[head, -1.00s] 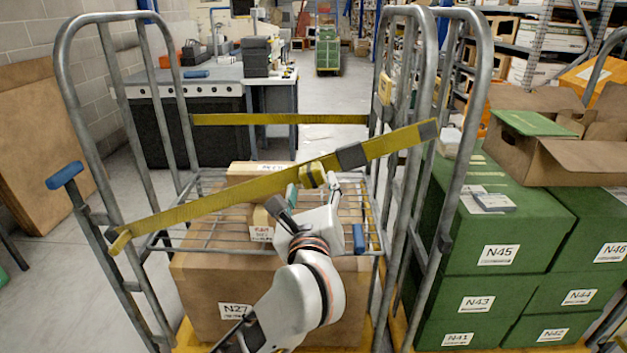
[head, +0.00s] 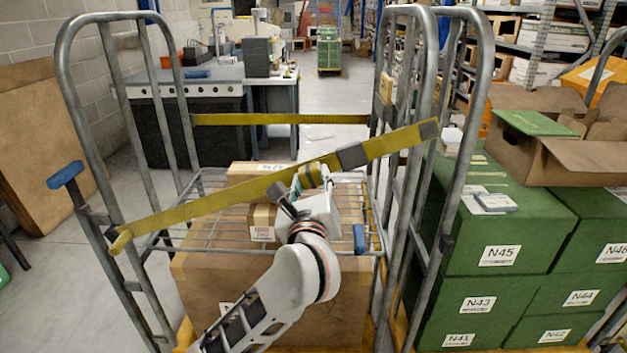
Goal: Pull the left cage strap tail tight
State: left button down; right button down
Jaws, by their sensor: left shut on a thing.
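A yellow strap (head: 210,208) runs slantwise across the front of the left roll cage (head: 75,110), from low on the left frame up to the right uprights. A grey buckle (head: 352,156) sits on its right half. A short yellow strap tail (head: 313,176) with dark bands hangs at the strap, left of the buckle. My left gripper (head: 302,188) is at this tail, just in front of the strap, shut on it; the fingertips are partly hidden by the strap and the gripper body. My right gripper is not in view.
A wire shelf (head: 205,235) holds small cartons (head: 262,222) behind the strap, above a large carton (head: 205,285). A second yellow strap (head: 280,119) crosses the cage's back. Green crates (head: 497,225) stand close on the right.

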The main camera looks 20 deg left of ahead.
pick_arm(q)
jog(key=a+f, duration=0.1)
jog(key=a, duration=0.1)
jog(key=s+a+f+b, duration=0.1)
jog(key=a, duration=0.1)
jog(key=a+f, duration=0.1)
jog(key=a, duration=0.1)
jog(key=shift+s+b, duration=0.35)
jog(key=shift+a, duration=0.15)
jog(key=c, duration=1.4)
grip_release()
jog(key=shift+a, duration=0.1)
jog(key=shift+s+r, duration=0.1)
jog(key=shift+r, duration=0.05)
jog(key=v, duration=1.2)
